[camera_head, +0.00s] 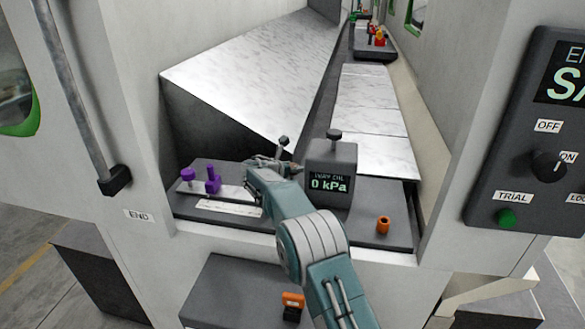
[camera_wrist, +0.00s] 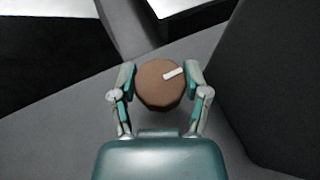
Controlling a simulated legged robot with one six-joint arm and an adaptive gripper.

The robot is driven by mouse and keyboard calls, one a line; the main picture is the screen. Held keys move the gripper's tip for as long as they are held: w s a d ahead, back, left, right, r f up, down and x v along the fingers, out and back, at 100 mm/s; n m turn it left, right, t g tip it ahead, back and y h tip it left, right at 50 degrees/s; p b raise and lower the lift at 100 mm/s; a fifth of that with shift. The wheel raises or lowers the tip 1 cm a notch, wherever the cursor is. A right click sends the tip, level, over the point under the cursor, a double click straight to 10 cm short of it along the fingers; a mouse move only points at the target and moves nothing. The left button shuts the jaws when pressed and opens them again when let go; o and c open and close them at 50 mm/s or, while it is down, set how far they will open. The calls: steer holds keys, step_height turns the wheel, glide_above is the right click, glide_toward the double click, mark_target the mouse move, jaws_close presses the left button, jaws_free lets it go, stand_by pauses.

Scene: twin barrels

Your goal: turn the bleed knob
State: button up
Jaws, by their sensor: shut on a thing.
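A round brown knob (camera_wrist: 158,86) with a white pointer mark sits between the fingers in the wrist view. The mark points toward the upper right of that picture. My gripper (camera_wrist: 160,84) is shut on this knob, one finger on each side. In the head view my gripper (camera_head: 264,163) is low over the dark shelf, left of the gauge box. The held knob cannot be made out there. No label for the knob is readable.
A grey gauge box (camera_head: 331,174) reading 0 kPa stands close to the right of my gripper. Purple fittings (camera_head: 212,180) stand to the left, and an orange part (camera_head: 383,225) sits at the right of the shelf. A switch panel (camera_head: 530,130) is on the right wall.

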steer(key=shift+a, duration=0.15)
steer(key=o, duration=1.2)
steer(key=shift+a, duration=0.1)
steer(key=shift+c, duration=0.2)
steer(key=v, duration=1.2)
steer(key=shift+f, duration=0.2)
